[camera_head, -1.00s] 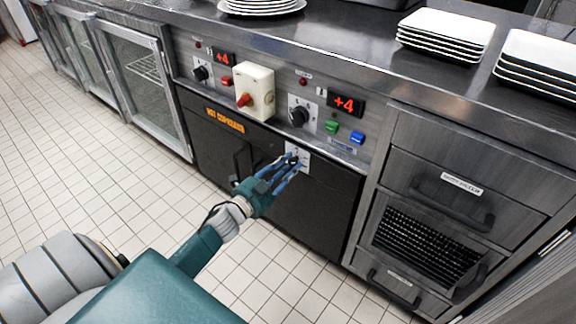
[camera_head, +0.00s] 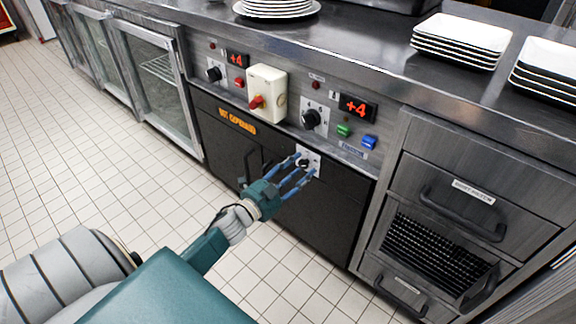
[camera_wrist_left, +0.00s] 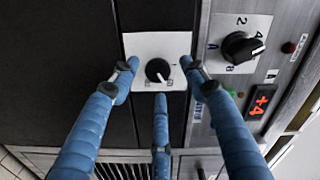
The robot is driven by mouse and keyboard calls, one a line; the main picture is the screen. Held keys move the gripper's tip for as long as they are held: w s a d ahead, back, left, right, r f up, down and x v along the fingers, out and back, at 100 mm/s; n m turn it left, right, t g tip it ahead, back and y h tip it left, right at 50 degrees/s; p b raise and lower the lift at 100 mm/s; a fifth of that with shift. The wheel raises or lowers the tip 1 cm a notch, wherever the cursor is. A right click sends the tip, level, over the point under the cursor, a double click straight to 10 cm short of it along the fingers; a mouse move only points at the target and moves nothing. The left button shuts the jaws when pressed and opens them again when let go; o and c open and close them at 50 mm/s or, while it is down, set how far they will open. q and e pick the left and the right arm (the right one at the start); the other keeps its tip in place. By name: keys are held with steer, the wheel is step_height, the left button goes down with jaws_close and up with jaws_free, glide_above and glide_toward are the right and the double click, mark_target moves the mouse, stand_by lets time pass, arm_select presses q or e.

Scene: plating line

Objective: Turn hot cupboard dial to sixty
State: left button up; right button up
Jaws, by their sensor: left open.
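The hot cupboard (camera_head: 225,150) has dark doors and an orange label. In the head view the plate (camera_head: 313,157) shows just past my left gripper (camera_head: 305,166), which partly covers the knob. My left gripper (camera_wrist_left: 155,78) is open, its blue fingers spread around the knob. I cannot tell whether any finger touches it. The marks on the plate are too small to read. My right gripper is not in view.
Above the plate, the control panel holds another black dial (camera_head: 311,118), a red display (camera_head: 357,107), green (camera_head: 344,130) and blue (camera_head: 369,142) buttons, and a cream switch box (camera_head: 266,92) with a red knob. Drawers (camera_head: 470,195) stand to the right. Plates are stacked on the counter.

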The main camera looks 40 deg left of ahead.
arm_select(q)
steer(key=s, duration=1.1)
steer(key=shift+a, duration=0.4)
